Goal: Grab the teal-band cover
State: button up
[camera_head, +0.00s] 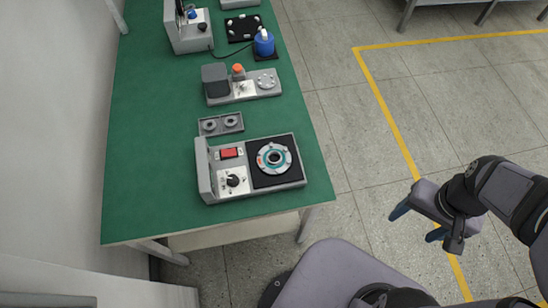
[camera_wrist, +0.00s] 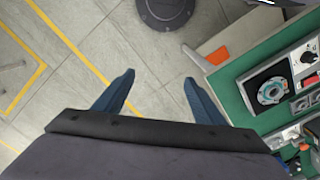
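A round grey part with a teal band and a dark centre (camera_head: 274,158) lies on the black square plate of a grey control box (camera_head: 232,193) near the front of the green table. I take it for the teal-band cover, though its detail is small. It also shows at the right of the wrist view (camera_wrist: 271,91). My gripper (camera_head: 418,222) is off the table, over the floor to the right, well apart from the part. Its two blue fingers are spread with nothing between them, as the wrist view shows (camera_wrist: 159,79).
The green table (camera_head: 150,150) holds a small grey tray (camera_head: 221,124) with two dark round pieces behind the box. Farther back are a grey fixture (camera_head: 243,88), a blue bottle (camera_head: 264,42) and more equipment. The table's left side is bare.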

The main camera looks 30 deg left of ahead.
aim_at(276, 153)
jog(key=o, duration=0.8)
jog(key=shift+f, duration=0.1)
